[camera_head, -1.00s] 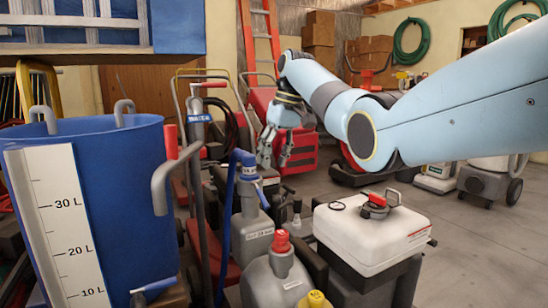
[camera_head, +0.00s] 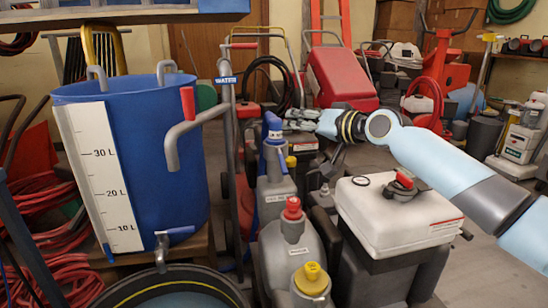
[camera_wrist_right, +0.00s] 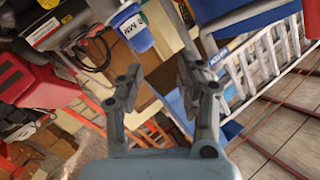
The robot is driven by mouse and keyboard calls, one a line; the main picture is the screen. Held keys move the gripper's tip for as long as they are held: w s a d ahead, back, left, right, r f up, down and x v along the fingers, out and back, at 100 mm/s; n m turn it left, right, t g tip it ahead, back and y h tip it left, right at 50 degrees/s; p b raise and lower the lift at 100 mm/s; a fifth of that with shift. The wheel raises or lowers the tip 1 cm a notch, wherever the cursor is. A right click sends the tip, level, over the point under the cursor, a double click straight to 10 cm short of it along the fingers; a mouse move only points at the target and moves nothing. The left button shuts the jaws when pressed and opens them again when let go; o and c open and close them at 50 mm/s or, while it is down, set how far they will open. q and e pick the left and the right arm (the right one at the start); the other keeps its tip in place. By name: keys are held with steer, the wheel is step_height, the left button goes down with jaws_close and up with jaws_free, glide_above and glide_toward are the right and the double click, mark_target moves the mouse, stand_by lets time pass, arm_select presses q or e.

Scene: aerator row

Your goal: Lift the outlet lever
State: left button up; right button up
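A blue tank (camera_head: 140,145) with a white litre scale stands at the left in the head view. Low on its front is a grey outlet tap (camera_head: 161,250) with a blue lever (camera_head: 178,231) that lies roughly level, pointing right. The tap hangs over a round dark tub (camera_head: 170,295). My right gripper (camera_head: 300,120) is far right of the tank, behind the bottles, well apart from the lever. In the right wrist view its two fingers (camera_wrist_right: 162,85) are spread with nothing between them. The lever cannot be made out there. My left gripper is not in view.
A grey spout with a red handle (camera_head: 187,103) runs from a post with a WATER label (camera_head: 225,80). Bottles with blue, red and yellow caps (camera_head: 292,235) and a white container (camera_head: 398,215) crowd the middle. Red hose (camera_head: 60,275) lies at lower left.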

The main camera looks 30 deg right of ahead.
steer(key=g, duration=0.2)
glide_toward(282, 158)
steer(key=b+x, duration=0.2)
steer(key=x, duration=0.2)
steer(key=f+b+x, duration=0.1)
steer(key=b+x, duration=0.1)
steer(key=x, duration=0.3)
steer(key=shift+s, duration=0.1)
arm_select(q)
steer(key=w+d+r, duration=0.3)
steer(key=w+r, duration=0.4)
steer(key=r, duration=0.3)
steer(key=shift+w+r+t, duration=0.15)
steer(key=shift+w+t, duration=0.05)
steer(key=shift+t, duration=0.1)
arm_select(e)
steer(key=shift+w+a+f, duration=0.1)
steer(key=shift+w+a, duration=0.05)
steer(key=shift+w, duration=0.4)
jaws_close()
